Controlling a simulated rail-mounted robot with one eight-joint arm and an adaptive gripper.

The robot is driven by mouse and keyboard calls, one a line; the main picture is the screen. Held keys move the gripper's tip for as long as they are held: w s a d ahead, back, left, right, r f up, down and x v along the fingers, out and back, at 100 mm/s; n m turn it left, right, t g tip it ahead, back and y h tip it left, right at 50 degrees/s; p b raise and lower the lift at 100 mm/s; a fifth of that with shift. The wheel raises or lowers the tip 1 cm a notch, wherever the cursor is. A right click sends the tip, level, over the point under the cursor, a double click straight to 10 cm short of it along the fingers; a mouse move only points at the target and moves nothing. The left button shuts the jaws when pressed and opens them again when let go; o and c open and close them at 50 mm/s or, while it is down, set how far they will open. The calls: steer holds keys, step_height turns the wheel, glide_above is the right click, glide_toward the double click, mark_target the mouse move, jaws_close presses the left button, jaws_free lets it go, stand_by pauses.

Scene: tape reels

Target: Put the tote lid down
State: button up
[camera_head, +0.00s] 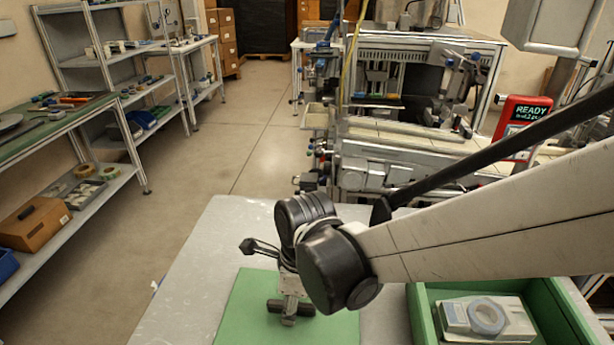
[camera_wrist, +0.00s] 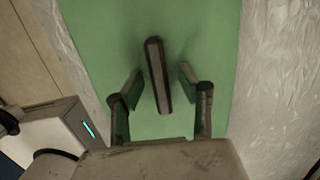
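The tote lid (camera_head: 243,305) is a flat green panel with a dark bar handle. It appears to lie flat on the grey table, left of the green tote (camera_head: 572,318). The lid also fills the middle of the wrist view (camera_wrist: 205,25), with the handle (camera_wrist: 157,75) standing out from it. My gripper (camera_head: 290,310) is over the lid at the handle. In the wrist view my gripper (camera_wrist: 160,76) is open, one finger on each side of the handle, with a visible gap on both sides. The lid's near edge is cut off in the head view.
The tote is uncovered and holds a pale box with a tape reel (camera_head: 486,316) on it. The table (camera_head: 225,222) is bare around the lid's left and far sides. Machinery (camera_head: 400,150) stands beyond the table, and shelves (camera_head: 75,190) line the left wall.

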mark_target(299, 305)
step_height(299, 305, up, 12)
steer(key=d+p, duration=0.2)
steer(key=s+d+r+n+t, duration=0.1)
steer(key=d+n+t, duration=0.1)
steer(key=d+n, duration=0.4)
steer(key=d+r+n+t, duration=0.2)
steer(key=d+n, duration=0.3)
steer(key=d, duration=0.3)
steer(key=s+d+r+n+t+h, duration=0.1)
steer(key=d+n+t, duration=0.1)
steer(key=d+n, duration=0.4)
steer(key=shift+s+d+r+n+t, duration=0.15)
steer(key=shift+d+t, duration=0.05)
steer(key=shift+d, duration=0.35)
steer(key=shift+s+d+r+n+t, duration=0.15)
steer(key=shift+d+t, duration=0.05)
steer(key=shift+d, duration=0.3)
steer(key=shift+s+d+n, duration=0.15)
steer(key=shift+d+n, duration=0.35)
steer(key=shift+n, duration=0.1)
